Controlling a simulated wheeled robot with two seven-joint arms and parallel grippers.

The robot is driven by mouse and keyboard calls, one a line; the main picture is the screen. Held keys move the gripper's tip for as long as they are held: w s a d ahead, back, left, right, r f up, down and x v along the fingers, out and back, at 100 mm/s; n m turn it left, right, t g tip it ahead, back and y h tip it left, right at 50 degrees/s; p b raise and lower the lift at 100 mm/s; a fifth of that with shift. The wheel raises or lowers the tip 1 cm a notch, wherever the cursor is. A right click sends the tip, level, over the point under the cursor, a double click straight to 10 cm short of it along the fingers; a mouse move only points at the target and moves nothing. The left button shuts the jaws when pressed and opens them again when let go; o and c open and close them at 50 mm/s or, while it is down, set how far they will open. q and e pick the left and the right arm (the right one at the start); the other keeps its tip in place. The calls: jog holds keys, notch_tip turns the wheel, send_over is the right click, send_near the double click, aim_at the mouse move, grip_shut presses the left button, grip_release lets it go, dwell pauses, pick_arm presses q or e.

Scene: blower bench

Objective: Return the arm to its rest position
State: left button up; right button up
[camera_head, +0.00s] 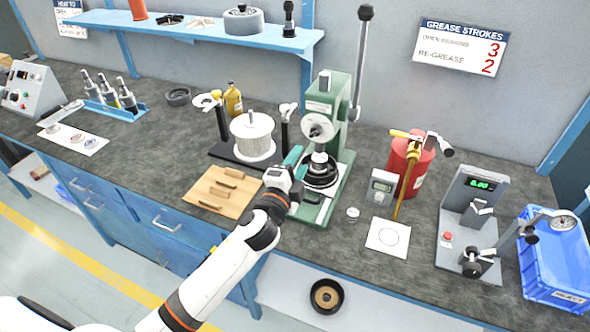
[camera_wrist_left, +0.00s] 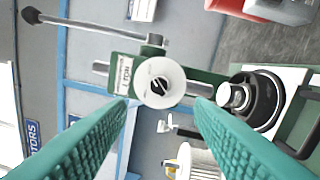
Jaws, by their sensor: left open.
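My left gripper (camera_head: 297,163) is at the end of the white arm reaching in from the lower left. Its teal fingers stand apart with nothing between them, beside the green arbor press (camera_head: 337,110). In the left wrist view the open fingers (camera_wrist_left: 165,104) frame the press's round white hub (camera_wrist_left: 160,86). A silver and black part (camera_head: 320,172) sits on the press base, just right of the fingers; it also shows in the wrist view (camera_wrist_left: 255,100), outside the fingers. My right gripper is not in view.
A wooden board (camera_head: 225,190) with slots lies left of the gripper, and a pale drum (camera_head: 252,136) stands behind. The red grease can (camera_head: 409,165), a digital gauge stand (camera_head: 470,215) and a blue bin (camera_head: 556,262) are to the right.

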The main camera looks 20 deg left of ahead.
pick_arm(q)
jog(key=shift+s, duration=0.8)
jog(key=s+a+f+n+g+y, duration=0.3)
jog(key=s+f+n+g, duration=0.65)
jog(key=s, duration=0.45)
jog(key=s+d+f+n+g+h, duration=0.1)
jog(key=s+f+n+g, duration=0.15)
jog(key=s, duration=0.55)
jog(key=s+d+f+n+g+h, duration=0.1)
jog(key=s+f+n+g+h, duration=0.15)
jog(key=s, duration=0.55)
notch_tip(320, 180, down, 28)
jog(key=s+g, duration=0.2)
jog(key=s, duration=0.1)
jog(key=s+a+f+g+y, duration=0.1)
jog(key=s+a+f, duration=0.1)
jog(key=s+f, duration=1.3)
jog(key=shift+s+a+m, duration=0.3)
jog(key=shift+s+m, duration=0.05)
jog(key=shift+m, duration=0.1)
